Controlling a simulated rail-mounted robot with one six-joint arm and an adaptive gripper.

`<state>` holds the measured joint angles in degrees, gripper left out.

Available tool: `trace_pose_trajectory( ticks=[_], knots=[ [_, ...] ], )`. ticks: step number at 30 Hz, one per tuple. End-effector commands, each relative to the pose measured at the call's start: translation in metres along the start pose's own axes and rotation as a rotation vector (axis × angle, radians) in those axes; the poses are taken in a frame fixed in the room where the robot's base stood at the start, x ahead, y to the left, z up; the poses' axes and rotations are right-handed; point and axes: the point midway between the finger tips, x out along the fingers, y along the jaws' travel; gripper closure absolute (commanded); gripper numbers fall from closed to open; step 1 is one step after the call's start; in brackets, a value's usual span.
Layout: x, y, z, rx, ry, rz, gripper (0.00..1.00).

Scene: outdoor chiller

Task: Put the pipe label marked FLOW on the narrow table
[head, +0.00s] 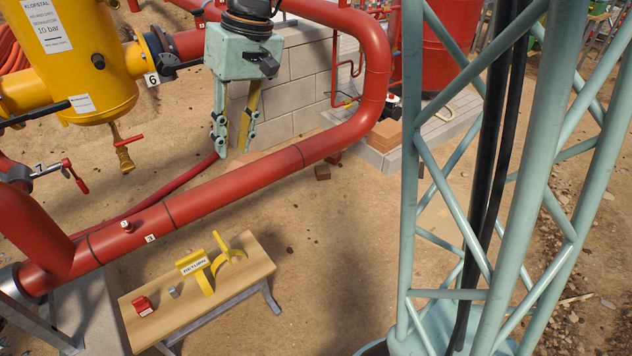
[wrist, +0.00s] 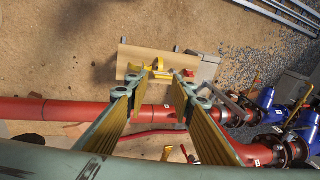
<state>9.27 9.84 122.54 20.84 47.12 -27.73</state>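The narrow wooden table (head: 240,285) stands in front of the long red pipe; it also shows in the wrist view (wrist: 133,55). On it stands a yellow pipe label marked RETURN (head: 194,264). Beside it is a second yellow piece (head: 229,252) with a curved clip shape; no lettering on it is readable. I cannot make out the word FLOW anywhere. My gripper (head: 232,152) is open and empty, above and behind the red pipe, apart from the table. In the wrist view its fingers (wrist: 158,94) are spread, with the table beyond them.
A red object (head: 143,306) and a small grey one (head: 174,292) also lie on the table. The red pipe (head: 215,190) runs between my gripper and the table. A yellow tank (head: 85,60) is at left, a block wall (head: 300,85) behind. Ground right of the table is clear.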

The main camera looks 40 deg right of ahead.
Motion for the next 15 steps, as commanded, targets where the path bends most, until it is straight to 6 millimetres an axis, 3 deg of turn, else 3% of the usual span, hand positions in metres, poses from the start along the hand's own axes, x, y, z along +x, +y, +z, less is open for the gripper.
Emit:
trace_pose_trajectory(
  ticks=[15],
  knots=[
    [-0.057,-0.032,0.069,-0.006,0.048,0.068,0.77]
  ],
)
